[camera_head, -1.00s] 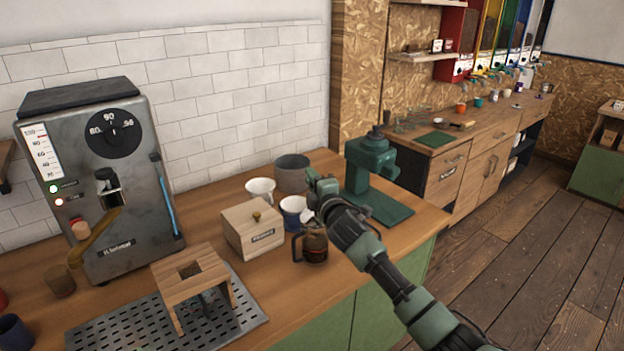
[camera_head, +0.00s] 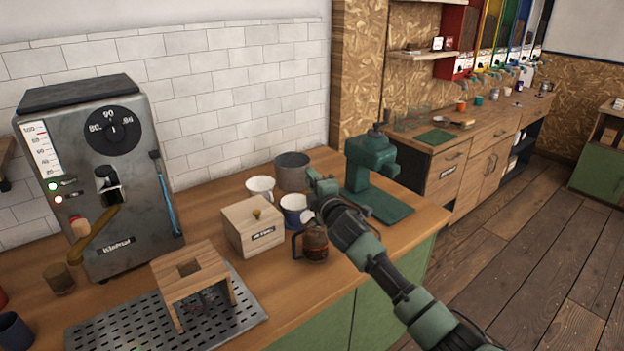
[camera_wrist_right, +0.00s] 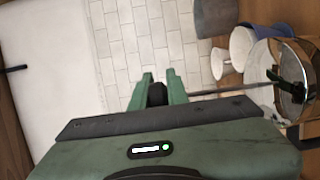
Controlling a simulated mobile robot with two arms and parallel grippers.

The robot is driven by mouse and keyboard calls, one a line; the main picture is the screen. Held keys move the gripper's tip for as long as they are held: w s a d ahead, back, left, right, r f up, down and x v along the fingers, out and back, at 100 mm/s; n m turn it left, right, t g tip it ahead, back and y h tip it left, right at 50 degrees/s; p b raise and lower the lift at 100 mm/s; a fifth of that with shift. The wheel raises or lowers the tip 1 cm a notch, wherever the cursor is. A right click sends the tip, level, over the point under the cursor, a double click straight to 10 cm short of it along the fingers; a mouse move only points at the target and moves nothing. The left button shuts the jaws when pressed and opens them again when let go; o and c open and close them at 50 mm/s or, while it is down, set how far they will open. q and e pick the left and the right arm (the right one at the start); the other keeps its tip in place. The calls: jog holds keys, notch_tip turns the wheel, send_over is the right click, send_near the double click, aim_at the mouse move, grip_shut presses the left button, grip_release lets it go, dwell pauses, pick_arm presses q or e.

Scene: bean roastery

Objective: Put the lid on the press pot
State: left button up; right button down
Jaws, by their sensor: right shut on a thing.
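The press pot (camera_head: 314,246) stands on the wooden counter, a dark glass jug with its handle to the left. My right gripper (camera_head: 321,188) is above it, and its arm hides part of the pot's top. In the right wrist view my right gripper (camera_wrist_right: 158,92) is shut on the dark knob of the lid. A thin rod runs from the knob to a round metal disc (camera_wrist_right: 294,66) at the pot's mouth. I cannot tell whether the disc is seated or just above the rim. My left gripper is not in view.
A blue cup (camera_head: 293,209), a white cup (camera_head: 260,187) and a grey canister (camera_head: 292,172) stand close behind the pot. A wooden box (camera_head: 250,234) is left of it. The counter front is clear near the pot.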

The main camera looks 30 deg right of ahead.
dwell(0.3)
jog(key=c, duration=1.3)
grip_release()
jog(key=shift+s+f, duration=0.1)
jog(key=shift+s+a, duration=0.1)
jog(key=shift+s, duration=0.2)
jog(key=b+v, duration=0.2)
jog(key=v, duration=0.5)
